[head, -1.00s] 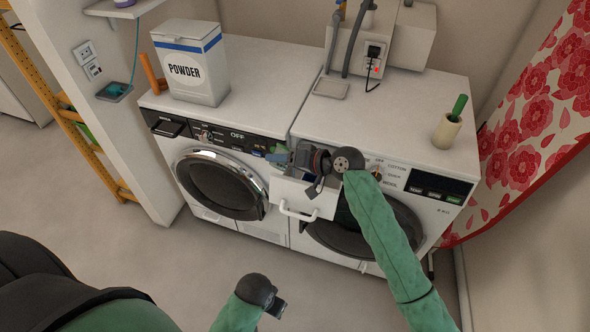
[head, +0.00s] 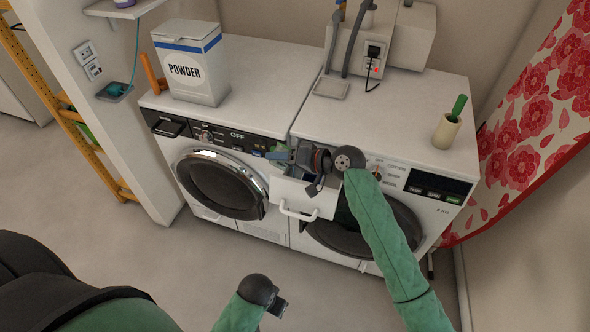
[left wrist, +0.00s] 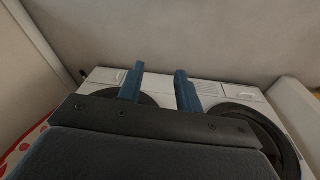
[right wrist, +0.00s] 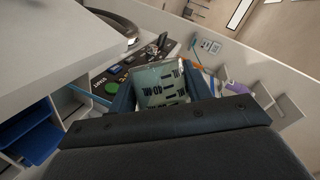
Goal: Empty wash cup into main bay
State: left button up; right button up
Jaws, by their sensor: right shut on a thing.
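The wash cup (right wrist: 160,86) is pale, see-through and marked with dark measuring lines. It sits between the fingers of my right gripper (head: 288,157), which is shut on it. In the head view only a small greenish part of the cup shows, above the open detergent drawer (head: 292,197) of the right machine. I cannot tell how far the cup is tilted or what is in it.
A white powder box (head: 190,70) stands on the left machine. A beige holder with a green handle (head: 448,128) stands on the right machine. The floor in front is clear.

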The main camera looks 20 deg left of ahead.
pick_arm(q)
jog(key=shift+a+f, duration=0.1)
pick_arm(e)
jog(key=shift+r, duration=0.1)
pick_arm(q)
jog(key=shift+f, duration=0.45)
jog(key=shift+f, duration=0.1)
jog(key=shift+f, duration=0.1)
pick_arm(e)
jog(key=shift+r+m, duration=0.1)
jog(key=shift+m, duration=0.2)
pick_arm(q)
jog(key=shift+f, duration=0.4)
jog(key=shift+w+p, duration=0.1)
jog(key=shift+p, duration=0.2)
pick_arm(e)
jog(key=shift+r, duration=0.1)
pick_arm(q)
jog(key=shift+f, duration=0.2)
